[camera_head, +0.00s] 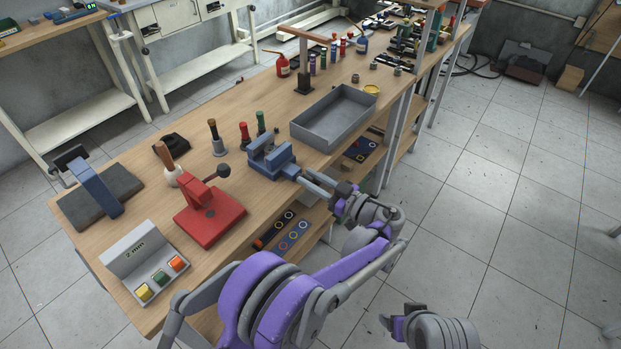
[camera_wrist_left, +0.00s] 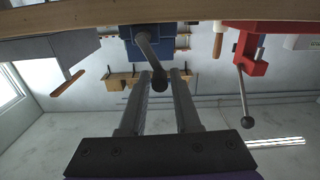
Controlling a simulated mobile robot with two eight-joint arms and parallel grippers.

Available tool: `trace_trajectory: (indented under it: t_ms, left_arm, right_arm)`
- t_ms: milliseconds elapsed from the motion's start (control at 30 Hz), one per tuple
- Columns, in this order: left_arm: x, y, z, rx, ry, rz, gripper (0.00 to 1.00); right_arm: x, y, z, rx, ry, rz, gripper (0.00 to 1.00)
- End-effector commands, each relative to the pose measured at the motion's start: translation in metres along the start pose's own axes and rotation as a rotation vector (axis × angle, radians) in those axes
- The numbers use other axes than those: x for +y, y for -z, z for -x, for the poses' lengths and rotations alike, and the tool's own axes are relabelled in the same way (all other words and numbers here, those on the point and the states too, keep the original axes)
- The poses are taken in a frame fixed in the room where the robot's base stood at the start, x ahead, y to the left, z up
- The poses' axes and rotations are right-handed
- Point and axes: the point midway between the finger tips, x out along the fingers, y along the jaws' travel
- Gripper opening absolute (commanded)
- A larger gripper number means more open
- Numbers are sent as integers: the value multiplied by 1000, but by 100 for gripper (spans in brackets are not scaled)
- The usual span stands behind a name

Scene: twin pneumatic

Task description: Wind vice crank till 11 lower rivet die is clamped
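The blue vice (camera_head: 268,160) stands at the bench's front edge; its blue body also shows in the left wrist view (camera_wrist_left: 171,40). I cannot make out a rivet die between its jaws. The vice crank, a grey bar (camera_wrist_left: 148,50) with a dark knob (camera_wrist_left: 160,80), hangs from the vice in the left wrist view. My left gripper (camera_head: 307,181) is in front of the vice. In the wrist view its fingers (camera_wrist_left: 161,76) are apart, one on each side of the knob, with narrow gaps showing.
A grey tray (camera_head: 333,118) stands right of the vice, and a red lever press (camera_head: 209,214) stands left. Red- and green-topped tools (camera_head: 245,133) stand behind the vice. A grey button box (camera_head: 148,262) is at the near left.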

Motion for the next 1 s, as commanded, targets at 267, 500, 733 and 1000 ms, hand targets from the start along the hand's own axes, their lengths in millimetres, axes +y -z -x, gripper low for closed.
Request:
trace_trajectory:
  t_ms: [267, 500, 733, 1000]
  left_arm:
    - [0, 0, 0, 0, 0, 0, 0]
    - [0, 0, 0, 0, 1, -7, 0]
    - [3, 1, 0, 0, 2, -78, 0]
    - [13, 2, -1, 0, 2, -280, 0]
  right_arm:
    - [0, 0, 0, 0, 0, 0, 69]
    - [0, 0, 0, 0, 0, 0, 69]
    - [0, 0, 0, 0, 0, 0, 69]
    - [0, -1, -1, 0, 0, 0, 69]
